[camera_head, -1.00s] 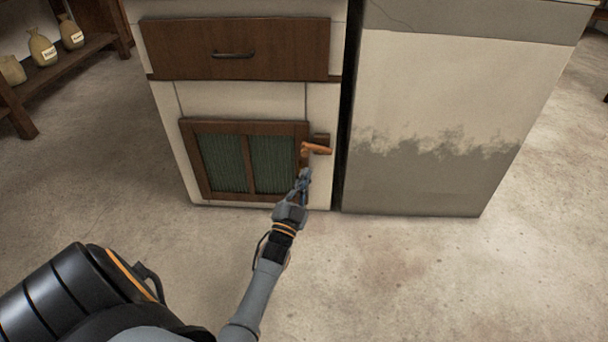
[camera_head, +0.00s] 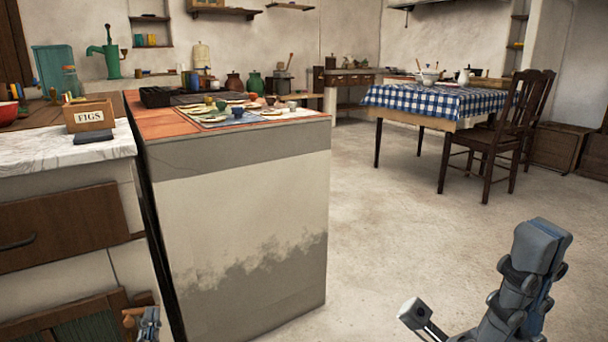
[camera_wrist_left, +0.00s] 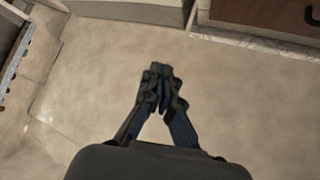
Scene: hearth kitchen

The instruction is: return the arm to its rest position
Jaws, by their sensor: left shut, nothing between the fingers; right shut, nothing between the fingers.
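My left gripper (camera_head: 149,322) shows at the bottom left of the head view, in front of the low cabinet and beside its orange-brown wooden latch (camera_head: 131,316). Most of the left arm is below the picture. In the left wrist view the two dark fingers (camera_wrist_left: 160,82) meet, with nothing between them and bare floor beyond. My right gripper (camera_head: 541,243) is raised at the lower right of the head view, shut and empty over open floor.
The white counter block (camera_head: 245,240) stands right of the cabinet, with dishes on top. A wooden drawer (camera_head: 65,228) is above the cabinet door (camera_head: 85,322). A table with a checked cloth (camera_head: 435,101) and a chair (camera_head: 490,140) stand behind. The middle floor is clear.

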